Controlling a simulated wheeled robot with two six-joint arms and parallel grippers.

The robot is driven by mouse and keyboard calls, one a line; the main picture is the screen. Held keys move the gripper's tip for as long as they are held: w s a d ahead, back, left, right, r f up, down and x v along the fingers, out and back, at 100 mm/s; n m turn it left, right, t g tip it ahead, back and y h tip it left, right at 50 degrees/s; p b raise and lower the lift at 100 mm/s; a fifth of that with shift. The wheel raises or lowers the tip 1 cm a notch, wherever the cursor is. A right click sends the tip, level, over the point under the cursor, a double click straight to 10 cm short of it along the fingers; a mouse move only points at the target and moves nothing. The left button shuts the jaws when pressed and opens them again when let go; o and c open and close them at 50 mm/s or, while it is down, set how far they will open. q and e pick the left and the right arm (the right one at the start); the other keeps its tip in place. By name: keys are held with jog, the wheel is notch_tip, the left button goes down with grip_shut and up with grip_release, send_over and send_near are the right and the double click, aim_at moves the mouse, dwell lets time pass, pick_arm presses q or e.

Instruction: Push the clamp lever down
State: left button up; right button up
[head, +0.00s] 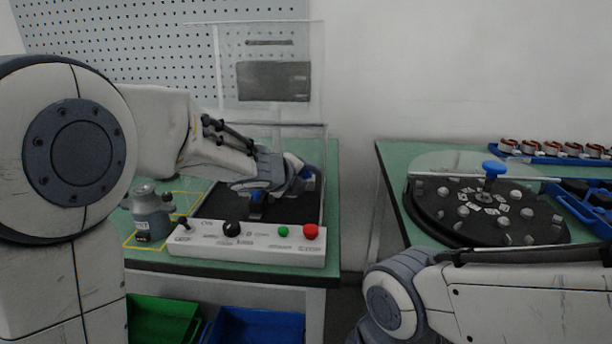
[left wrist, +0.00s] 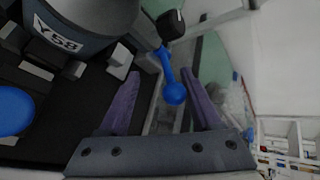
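The blue clamp lever (left wrist: 166,70) shows in the left wrist view as a thin rod with a ball knob at its near end. My left gripper (left wrist: 163,82) is open, with its two purple-grey fingers apart. The knob appears between the fingers, closer to the right one, and I see no clear contact. In the head view my left gripper (head: 283,190) is over the dark bed of the test station. There it hides most of the clamp, and only small blue parts show around it. My right gripper is not in view.
A grey cylinder marked Y58 (left wrist: 80,22) stands beside the lever. A white control panel (head: 250,243) lies in front of the bed, and a grey motor-like part (head: 150,215) stands to its left. A clear upright guard (head: 273,110) rises behind. A round black turntable (head: 485,212) is on the right table.

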pick_arm(q)
jog(key=shift+r, duration=0.2)
dwell(0.3)
jog(key=shift+s+r, duration=0.15)
jog(key=shift+r, duration=0.1)
jog(key=p+v, duration=0.4)
jog(key=v, duration=0.6)
jog(key=shift+f+p, duration=0.2)
jog(key=shift+p, duration=0.1)
